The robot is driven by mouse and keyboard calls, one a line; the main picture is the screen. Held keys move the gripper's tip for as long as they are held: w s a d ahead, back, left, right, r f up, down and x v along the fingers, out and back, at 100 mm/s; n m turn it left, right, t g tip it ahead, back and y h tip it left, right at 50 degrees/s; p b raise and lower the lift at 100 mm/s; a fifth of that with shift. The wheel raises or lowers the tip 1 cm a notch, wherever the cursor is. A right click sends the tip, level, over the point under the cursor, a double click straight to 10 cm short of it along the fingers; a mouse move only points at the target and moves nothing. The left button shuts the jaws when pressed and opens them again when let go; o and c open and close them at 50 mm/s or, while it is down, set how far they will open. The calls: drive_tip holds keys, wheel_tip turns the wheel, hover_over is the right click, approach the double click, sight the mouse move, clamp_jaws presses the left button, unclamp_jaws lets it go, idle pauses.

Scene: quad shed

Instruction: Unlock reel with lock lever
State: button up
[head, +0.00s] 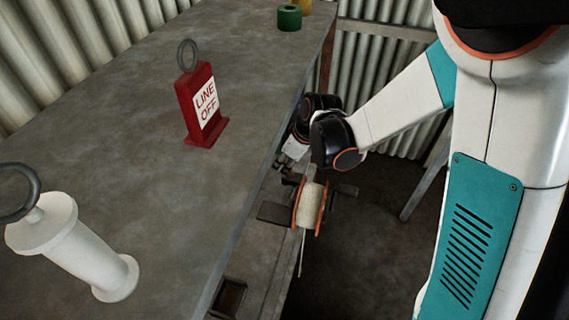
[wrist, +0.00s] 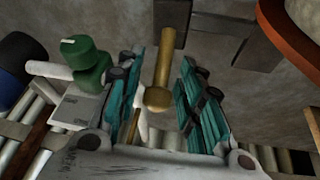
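The reel (head: 309,205) is wound with cream line between orange flanges and sits on a dark bracket beside the bench. In the wrist view, part of its orange flange (wrist: 291,40) shows at the top right. A brass-coloured lever with a rounded end (wrist: 163,70), which looks like the lock lever, lies between my gripper's fingers. My gripper (wrist: 162,62) has its two teal-padded fingers apart, one on each side of the lever, with gaps visible. In the head view my gripper (head: 290,160) is just above and left of the reel, its fingertips mostly hidden.
On the grey bench (head: 130,120) stand a red "LINE OFF" sign (head: 203,105), a white post-like object with a ring (head: 85,250) and a green cylinder (head: 289,17). The bench edge runs close along my gripper. Dark grey bracket parts (wrist: 215,25) lie near the lever.

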drive_tip(key=shift+f, duration=0.15)
clamp_jaws()
